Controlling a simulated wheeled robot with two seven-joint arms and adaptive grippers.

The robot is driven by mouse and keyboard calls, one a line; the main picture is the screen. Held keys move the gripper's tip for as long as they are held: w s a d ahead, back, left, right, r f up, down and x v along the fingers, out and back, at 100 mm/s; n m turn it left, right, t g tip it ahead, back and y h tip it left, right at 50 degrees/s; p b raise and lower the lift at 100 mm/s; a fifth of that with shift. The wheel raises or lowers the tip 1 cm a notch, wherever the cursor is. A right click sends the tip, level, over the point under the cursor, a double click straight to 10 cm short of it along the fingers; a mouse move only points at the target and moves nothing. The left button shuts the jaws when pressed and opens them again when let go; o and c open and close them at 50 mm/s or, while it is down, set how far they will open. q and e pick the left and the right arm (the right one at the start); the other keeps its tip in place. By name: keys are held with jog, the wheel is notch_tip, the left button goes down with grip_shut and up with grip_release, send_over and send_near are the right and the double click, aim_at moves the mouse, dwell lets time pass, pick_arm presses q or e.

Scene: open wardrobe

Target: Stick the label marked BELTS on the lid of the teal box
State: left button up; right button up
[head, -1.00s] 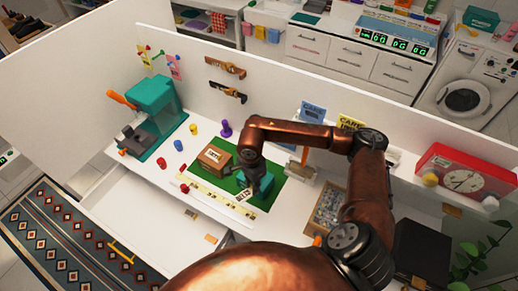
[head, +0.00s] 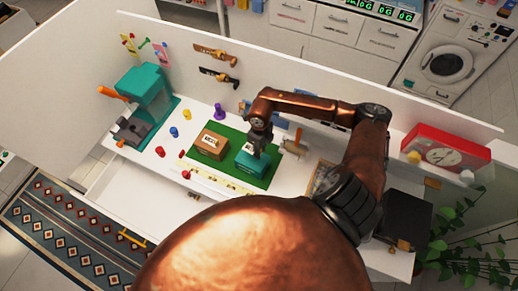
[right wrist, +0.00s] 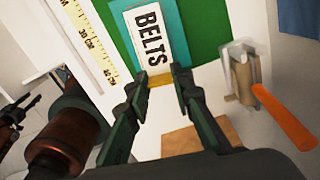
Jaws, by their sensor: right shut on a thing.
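The teal box (head: 250,165) sits on the right part of the green mat (head: 220,170) on the white worktop. My right gripper (head: 259,144) is above the box and points down. In the right wrist view the gripper (right wrist: 161,76) is shut on the yellowish end of the white label marked BELTS (right wrist: 152,36). The label lies over the teal lid (right wrist: 118,14), with teal showing on both sides. I cannot tell whether the label touches the lid. It also shows in the head view (head: 248,149).
A brown box with a white label (head: 212,145) stands left of the teal box. A yellow ruler (head: 215,185) lies along the mat's front. An orange-handled tool (head: 294,144) is to the right.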

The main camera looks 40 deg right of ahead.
aim_at(260, 163)
notch_tip(260, 163, down, 2)
jog(key=shift+b, duration=0.4)
notch_tip(260, 163, down, 2)
jog(key=shift+f+b, duration=0.15)
jog(key=shift+b, duration=0.5)
jog(key=shift+f+b, duration=0.65)
jog(key=shift+f, duration=0.2)
jog(key=shift+f+b, duration=0.4)
jog(key=shift+f, duration=0.1)
pick_arm(q)
jog(key=f, duration=0.1)
jog(key=w+f, duration=0.1)
jog(key=f, duration=0.2)
jog(key=shift+w+d+f, duration=0.15)
jog(key=shift+w+f, duration=0.1)
jog(key=shift+w+f+b, duration=0.1)
jog(key=shift+f+b, duration=0.15)
jog(key=shift+b, duration=0.05)
pick_arm(e)
jog(key=shift+f, duration=0.1)
pick_arm(q)
jog(key=shift+f+b, duration=0.45)
pick_arm(e)
jog(key=shift+s+a+f, duration=0.1)
jog(key=shift+f, duration=0.25)
jog(key=o, duration=0.8)
jog(key=shift+o, duration=0.7)
